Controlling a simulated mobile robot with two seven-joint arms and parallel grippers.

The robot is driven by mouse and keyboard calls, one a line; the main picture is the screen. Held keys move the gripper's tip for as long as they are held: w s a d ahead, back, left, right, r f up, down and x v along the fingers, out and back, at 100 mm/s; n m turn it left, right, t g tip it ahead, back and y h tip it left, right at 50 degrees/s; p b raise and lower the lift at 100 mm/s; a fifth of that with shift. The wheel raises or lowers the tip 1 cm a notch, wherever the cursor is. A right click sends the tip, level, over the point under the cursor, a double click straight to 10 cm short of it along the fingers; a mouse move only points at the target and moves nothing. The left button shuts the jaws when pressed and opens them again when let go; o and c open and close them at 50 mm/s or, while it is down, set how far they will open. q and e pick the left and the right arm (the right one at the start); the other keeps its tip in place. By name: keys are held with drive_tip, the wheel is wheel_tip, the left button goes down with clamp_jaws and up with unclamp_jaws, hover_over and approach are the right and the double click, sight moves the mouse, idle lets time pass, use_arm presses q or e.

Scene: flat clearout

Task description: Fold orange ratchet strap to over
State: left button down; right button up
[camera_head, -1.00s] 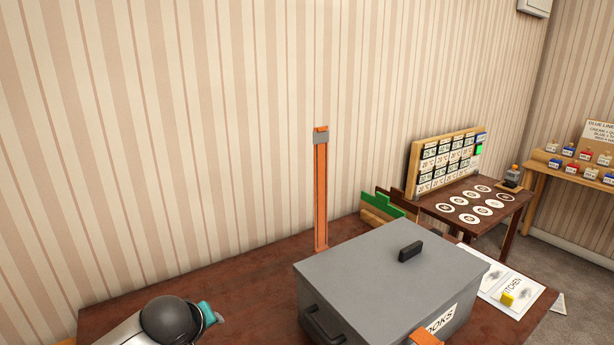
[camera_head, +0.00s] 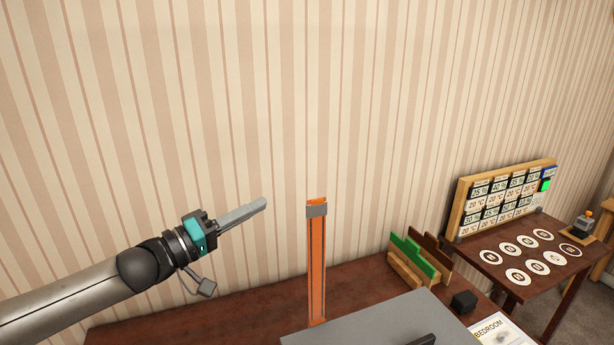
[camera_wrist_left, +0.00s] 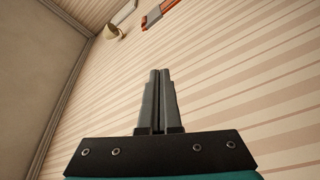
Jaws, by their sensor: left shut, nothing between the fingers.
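The orange ratchet strap (camera_head: 317,265) stands upright on the dark table behind the grey box, with a grey buckle and an orange tip at its top. In the left wrist view an orange piece with a grey end (camera_wrist_left: 164,12), which looks like the strap, shows at the top edge. My left gripper (camera_head: 262,203) is raised to the left of the strap's top, apart from it. Its fingers are together and empty, also in the left wrist view (camera_wrist_left: 160,75). My right gripper is not in view.
The grey box (camera_head: 375,325) stands in front of the strap. Green and brown holders (camera_head: 418,260) are to the right on the dark table (camera_head: 250,312). A side table (camera_head: 520,250) with white discs and a card board (camera_head: 505,200) stands further right. The striped wall is behind.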

use_arm(q)
drive_tip(key=s+r+p+x, duration=0.1)
drive_tip(key=r+x, duration=0.1)
drive_tip(key=x, duration=0.8)
drive_tip(key=shift+h, duration=0.4)
drive_tip(key=s, duration=0.1)
drive_tip(key=s+d+f+p, duration=0.1)
drive_tip(key=f, duration=0.1)
drive_tip(key=shift+s+d+f, duration=0.25)
drive_tip(key=shift+s, duration=0.15)
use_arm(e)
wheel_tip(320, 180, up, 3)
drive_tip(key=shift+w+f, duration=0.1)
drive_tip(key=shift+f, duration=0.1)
